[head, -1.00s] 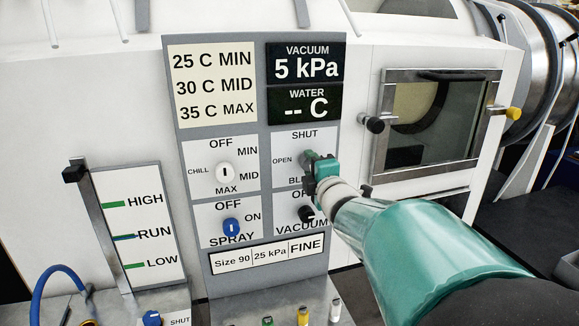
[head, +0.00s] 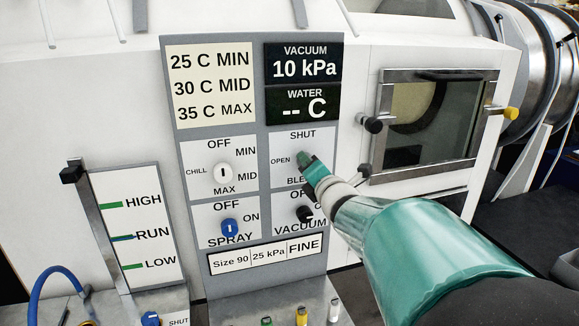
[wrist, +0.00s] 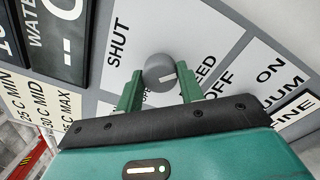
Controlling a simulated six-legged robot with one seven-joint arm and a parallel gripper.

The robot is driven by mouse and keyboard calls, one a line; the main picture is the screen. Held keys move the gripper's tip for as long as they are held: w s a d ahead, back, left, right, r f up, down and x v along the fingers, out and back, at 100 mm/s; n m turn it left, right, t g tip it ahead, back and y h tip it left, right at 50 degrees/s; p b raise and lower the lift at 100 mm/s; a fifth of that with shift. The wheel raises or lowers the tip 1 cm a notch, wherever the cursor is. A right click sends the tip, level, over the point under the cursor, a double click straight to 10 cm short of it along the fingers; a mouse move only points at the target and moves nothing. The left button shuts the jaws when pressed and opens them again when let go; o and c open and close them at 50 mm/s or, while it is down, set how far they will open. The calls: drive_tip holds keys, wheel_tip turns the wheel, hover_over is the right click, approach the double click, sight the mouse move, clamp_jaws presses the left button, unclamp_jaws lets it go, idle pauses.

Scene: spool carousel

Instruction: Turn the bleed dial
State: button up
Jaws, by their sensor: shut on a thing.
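The bleed dial (wrist: 160,68) is a round grey knob with a short white mark, on a white panel plate with SHUT above and OPEN at its left in the head view. In the wrist view its mark lies on the right side of the knob. My green gripper (wrist: 162,84) has one finger on each side of the dial and is shut on it. In the head view my gripper (head: 310,168) covers most of the dial and part of the BLEED label. The vacuum display (head: 304,64) reads 10 kPa.
The black vacuum knob (head: 305,213) is just below my gripper. The white chill dial (head: 223,172) and blue spray dial (head: 230,228) are to the left. A windowed hatch (head: 427,125) with protruding knobs stands to the right. A lever (head: 100,235) is at far left.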

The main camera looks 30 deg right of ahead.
idle(0.3)
drive_tip(key=o, duration=1)
drive_tip(key=shift+s, duration=0.15)
drive_tip(key=v, duration=1.3)
drive_tip(key=shift+s+a, duration=0.2)
drive_tip(key=shift+s, duration=0.05)
drive_tip(key=s+a+f+m+g+y, duration=0.1)
drive_tip(key=s+a+f+m+g, duration=0.2)
drive_tip(key=a+m, duration=0.4)
drive_tip(key=s+a+f+m+g+y, duration=0.1)
drive_tip(key=s+a+f+m+g, duration=0.2)
drive_tip(key=a+f+m+g, duration=0.2)
drive_tip(key=s+a+f+m+g+y, duration=0.2)
drive_tip(key=s+a+f+m+g, duration=0.1)
drive_tip(key=a+m, duration=0.6)
drive_tip(key=shift+a+f+m+g, duration=0.4)
drive_tip(key=shift+f+m+g, duration=0.25)
drive_tip(key=shift+m, duration=0.25)
